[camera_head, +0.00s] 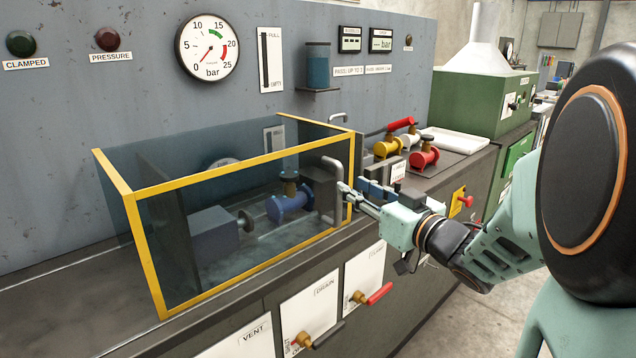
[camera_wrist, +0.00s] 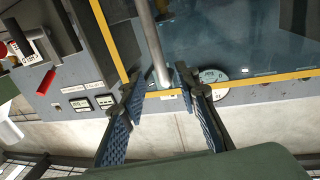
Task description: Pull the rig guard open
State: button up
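The rig guard (camera_head: 215,176) is a clear tinted box with a yellow frame, standing on the bench over a blue flanged piece (camera_head: 289,203) and a grey block (camera_head: 213,236). A grey bar handle (camera_head: 337,172) is on its right end. My gripper (camera_head: 350,195) is at that end, close to the handle. In the wrist view, the two fingers of my gripper (camera_wrist: 158,80) are apart, with the grey handle (camera_wrist: 150,45) passing between their tips. I cannot tell whether either finger touches it. The guard's yellow frame (camera_wrist: 104,38) also shows there.
Red and yellow flanged pieces (camera_head: 424,156) and a white tray (camera_head: 456,140) lie on the bench to the right. DRAIN (camera_head: 303,339) and VENT valves are on the bench front. A gauge (camera_head: 207,47) is on the back panel. Bare bench lies left of the guard.

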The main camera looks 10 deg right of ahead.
jog(key=x, duration=0.6)
jog(key=shift+b, duration=0.4)
jog(key=shift+w+a, duration=0.1)
jog(key=shift+w, duration=0.05)
jog(key=shift+c, duration=0.3)
grip_shut()
